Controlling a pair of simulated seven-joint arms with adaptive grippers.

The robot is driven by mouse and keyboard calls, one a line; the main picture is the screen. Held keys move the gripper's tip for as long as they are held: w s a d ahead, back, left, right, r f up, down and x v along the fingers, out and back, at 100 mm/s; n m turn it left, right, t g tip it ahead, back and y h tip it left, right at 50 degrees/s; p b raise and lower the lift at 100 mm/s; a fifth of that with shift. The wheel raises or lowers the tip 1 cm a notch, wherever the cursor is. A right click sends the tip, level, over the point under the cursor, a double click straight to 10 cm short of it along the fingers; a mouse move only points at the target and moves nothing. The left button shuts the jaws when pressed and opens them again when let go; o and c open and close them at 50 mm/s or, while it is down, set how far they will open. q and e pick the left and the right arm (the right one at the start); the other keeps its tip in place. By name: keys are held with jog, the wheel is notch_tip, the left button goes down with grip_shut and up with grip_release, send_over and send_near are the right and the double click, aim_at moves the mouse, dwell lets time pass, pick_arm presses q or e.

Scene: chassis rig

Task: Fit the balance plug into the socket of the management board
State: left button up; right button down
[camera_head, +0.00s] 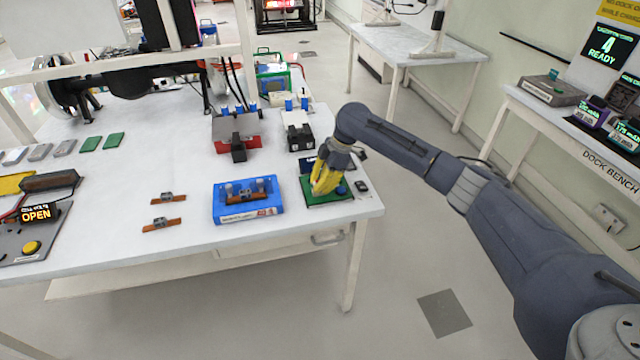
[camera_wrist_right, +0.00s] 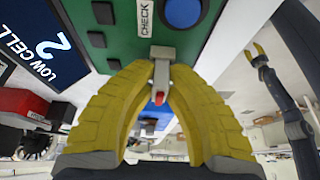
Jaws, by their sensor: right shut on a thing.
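The green management board (camera_head: 338,197) lies flat near the table's front right corner. In the right wrist view the board (camera_wrist_right: 118,22) fills the top, with a CHECK label and a blue round button. My right gripper (camera_head: 322,186) points down over the board, its yellow fingers shut on the balance plug (camera_wrist_right: 161,76), a small pale piece with a red end. A grey block (camera_wrist_right: 163,52), perhaps the socket, is at the board's edge, right by the plug. I cannot tell whether the plug is seated. The left gripper (camera_wrist_right: 260,52) appears small at the right of the wrist view; its jaw state is unclear.
A dark display (camera_wrist_right: 45,45) reading "2 LOW CELL" adjoins the board. A blue tray (camera_head: 230,213) stands left of the board, and a red-and-grey device (camera_head: 236,133) and a white-and-black one (camera_head: 298,133) stand behind. A small black item (camera_head: 362,186) lies right of the board.

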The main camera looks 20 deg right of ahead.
jog(key=c, duration=1.4)
grip_release()
jog(key=shift+f, duration=0.1)
jog(key=v, duration=1.2)
